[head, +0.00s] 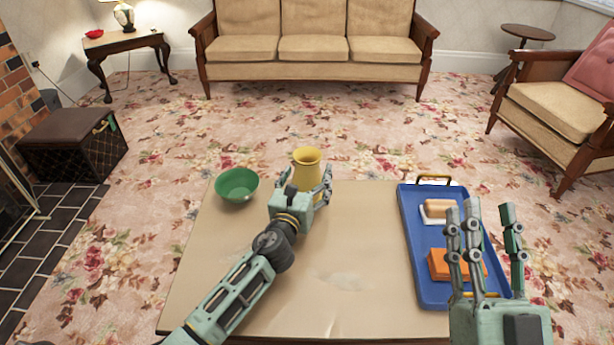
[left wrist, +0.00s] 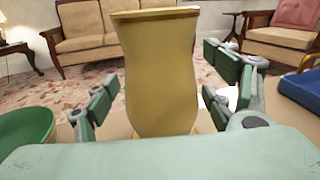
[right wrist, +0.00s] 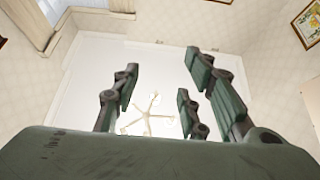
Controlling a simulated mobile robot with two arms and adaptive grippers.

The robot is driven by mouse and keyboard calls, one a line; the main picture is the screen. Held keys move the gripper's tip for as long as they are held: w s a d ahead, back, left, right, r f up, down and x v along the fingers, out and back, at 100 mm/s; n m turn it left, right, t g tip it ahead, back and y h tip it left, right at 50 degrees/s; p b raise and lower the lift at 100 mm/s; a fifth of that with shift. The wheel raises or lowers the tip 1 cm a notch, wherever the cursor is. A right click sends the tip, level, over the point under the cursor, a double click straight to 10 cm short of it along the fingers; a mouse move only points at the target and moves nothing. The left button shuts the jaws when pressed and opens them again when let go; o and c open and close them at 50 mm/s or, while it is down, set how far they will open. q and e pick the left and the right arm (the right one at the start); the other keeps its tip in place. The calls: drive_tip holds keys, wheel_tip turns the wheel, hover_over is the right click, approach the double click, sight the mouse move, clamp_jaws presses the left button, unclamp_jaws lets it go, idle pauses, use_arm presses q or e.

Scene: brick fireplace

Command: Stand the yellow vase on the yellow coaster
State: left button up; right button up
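The yellow vase (head: 306,164) stands upright at the far edge of the table, with its lower part hidden behind my left gripper in the head view. In the left wrist view the vase (left wrist: 160,75) is between the spread fingers of my left gripper (head: 308,190), with gaps on both sides. A little yellow shows at the vase's foot in that view; I cannot tell if it is the yellow coaster. The coaster is not clearly visible in any view. My right gripper (head: 485,235) is open and empty, fingers pointing up, over the table's right side.
A green bowl (head: 237,185) stands left of the vase. A blue tray (head: 424,272) on the right holds a tan-topped item (head: 437,208) and an orange block (head: 450,264). The middle of the table (head: 345,260) is clear. A sofa and armchair stand beyond.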

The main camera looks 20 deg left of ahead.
idle(0.3)
use_arm(q)
drive_tip(key=shift+s+r, duration=0.1)
drive_tip(key=s+p, duration=0.2)
drive_tip(key=s, duration=0.8)
drive_tip(key=shift+s+d, duration=0.1)
drive_tip(key=shift+s, duration=0.6)
drive_tip(key=shift+s+d+n, duration=0.1)
drive_tip(key=shift+s+n, duration=0.15)
drive_tip(key=shift+n, duration=0.05)
drive_tip(key=s+d+r+n+h, duration=0.2)
drive_tip(key=s+r+n, duration=0.3)
drive_tip(key=n, duration=1.1)
drive_tip(key=s+d+r+n+h, duration=0.3)
drive_tip(key=s+r+n, duration=0.3)
drive_tip(key=n, duration=1)
drive_tip(key=shift+s+d+r, duration=0.15)
drive_tip(key=shift+d+r, duration=0.6)
drive_tip(key=shift+r, duration=0.2)
use_arm(e)
wheel_tip(320, 180, down, 9)
drive_tip(key=w+g+h, duration=0.1)
drive_tip(key=w+g, duration=0.1)
drive_tip(key=g, duration=0.3)
drive_tip(key=shift+w+d+r+h, duration=0.15)
drive_tip(key=shift+w+d+h, duration=0.1)
drive_tip(key=shift+w+h, duration=0.1)
